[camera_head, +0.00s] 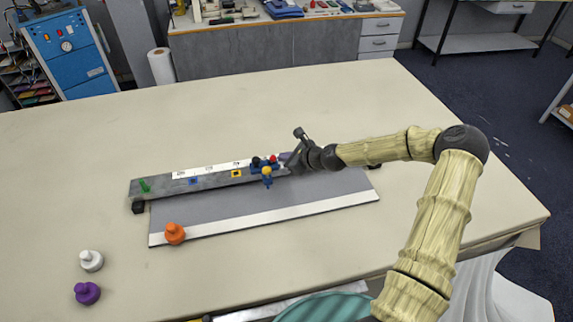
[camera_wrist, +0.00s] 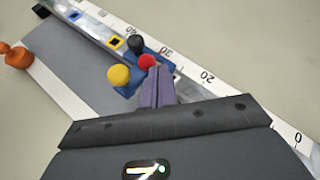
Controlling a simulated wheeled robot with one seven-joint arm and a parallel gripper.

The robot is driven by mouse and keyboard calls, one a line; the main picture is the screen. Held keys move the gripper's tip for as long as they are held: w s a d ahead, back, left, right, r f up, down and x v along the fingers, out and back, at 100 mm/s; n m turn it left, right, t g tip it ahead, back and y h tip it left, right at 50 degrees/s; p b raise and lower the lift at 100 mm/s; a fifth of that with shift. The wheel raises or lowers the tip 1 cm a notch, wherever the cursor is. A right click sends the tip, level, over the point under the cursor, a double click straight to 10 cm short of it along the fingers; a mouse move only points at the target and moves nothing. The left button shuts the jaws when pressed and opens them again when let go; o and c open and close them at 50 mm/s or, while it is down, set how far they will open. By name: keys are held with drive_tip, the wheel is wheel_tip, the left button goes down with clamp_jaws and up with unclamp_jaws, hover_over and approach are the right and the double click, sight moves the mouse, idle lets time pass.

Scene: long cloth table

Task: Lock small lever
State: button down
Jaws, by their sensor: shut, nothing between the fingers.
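A blue slider block (camera_head: 257,172) sits on the grey metal rail (camera_head: 215,185) of a board on the table. It carries a black knob (camera_head: 255,161), a red knob (camera_head: 273,158) and a yellow knob (camera_head: 267,171). In the wrist view the black knob (camera_wrist: 136,42), red knob (camera_wrist: 147,61) and yellow knob (camera_wrist: 119,75) stand close together on the blue block (camera_wrist: 128,90). I cannot tell which one is the small lever. My gripper (camera_wrist: 157,72) is shut and empty, with its tips right beside the red knob; contact is unclear. The tips hide part of the block.
A white scale strip (camera_head: 205,170) runs along the rail, with blue and yellow square marks. A green knob (camera_head: 144,185) is at the rail's left end. An orange knob (camera_head: 175,233) stands on the board's corner. White (camera_head: 91,260) and purple (camera_head: 87,293) knobs stand on the table.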

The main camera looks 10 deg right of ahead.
drive_tip(key=shift+r, duration=0.15)
drive_tip(key=shift+r+p, duration=0.65)
drive_tip(key=shift+d+f, duration=0.1)
drive_tip(key=s+d+r+b, duration=0.2)
drive_tip(key=s+d+b, duration=0.1)
drive_tip(key=s+d, duration=0.5)
drive_tip(key=shift+s+d+b, duration=0.35)
drive_tip(key=shift+s+d, duration=0.05)
drive_tip(key=shift+s, duration=0.25)
drive_tip(key=shift+s+r, duration=0.1)
drive_tip(key=shift+s, duration=0.05)
